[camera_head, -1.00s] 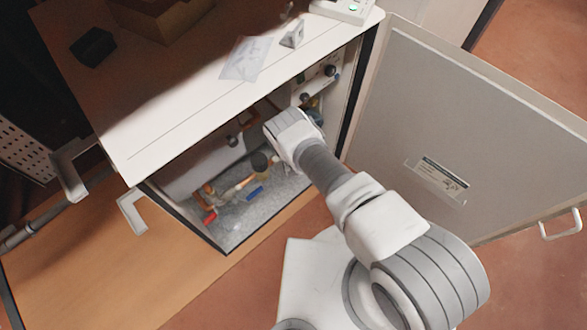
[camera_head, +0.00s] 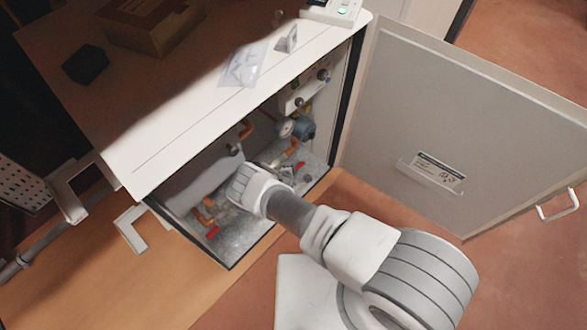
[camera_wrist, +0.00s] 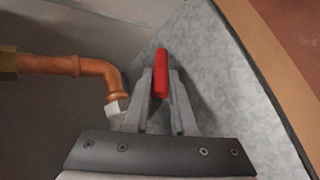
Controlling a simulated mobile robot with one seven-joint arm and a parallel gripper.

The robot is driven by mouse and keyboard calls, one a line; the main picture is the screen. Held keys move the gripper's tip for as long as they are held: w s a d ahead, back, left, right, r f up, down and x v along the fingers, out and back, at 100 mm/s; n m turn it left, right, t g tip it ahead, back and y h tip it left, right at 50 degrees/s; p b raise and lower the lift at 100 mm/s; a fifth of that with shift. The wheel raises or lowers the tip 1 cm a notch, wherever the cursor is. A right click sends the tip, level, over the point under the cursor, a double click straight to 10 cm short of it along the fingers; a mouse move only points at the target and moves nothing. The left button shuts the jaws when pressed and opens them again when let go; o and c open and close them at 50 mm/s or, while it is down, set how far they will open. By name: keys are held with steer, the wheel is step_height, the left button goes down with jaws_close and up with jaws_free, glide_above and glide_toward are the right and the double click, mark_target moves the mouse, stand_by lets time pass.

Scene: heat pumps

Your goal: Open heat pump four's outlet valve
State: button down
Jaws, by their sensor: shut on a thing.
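In the wrist view a red valve handle (camera_wrist: 161,70) stands between the two grey fingers of my gripper (camera_wrist: 160,88). The fingers are shut on it. A copper pipe (camera_wrist: 75,66) with a bend and a pale fitting (camera_wrist: 116,108) lies just left of the fingers. In the head view my gripper (camera_head: 240,187) is inside the open white cabinet (camera_head: 160,150), low down near the grey floor. Its fingertips cannot be made out there. A red handle (camera_head: 212,232) shows just to its lower left, beside copper pipe (camera_head: 201,214).
The cabinet's door (camera_head: 450,120) stands open to the right. Another copper pipe (camera_head: 246,129), a blue pump-like part (camera_head: 303,129) and knobs (camera_head: 323,75) sit deeper inside. A box (camera_head: 150,27) and a black block (camera_head: 86,65) rest on top.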

steer(key=shift+w+d+r+t+h, duration=0.15)
steer(key=shift+r+t+h, duration=0.15)
steer(key=shift+t, duration=0.3)
steer(key=c, duration=0.8)
jaws_free()
steer(key=shift+o, duration=0.2)
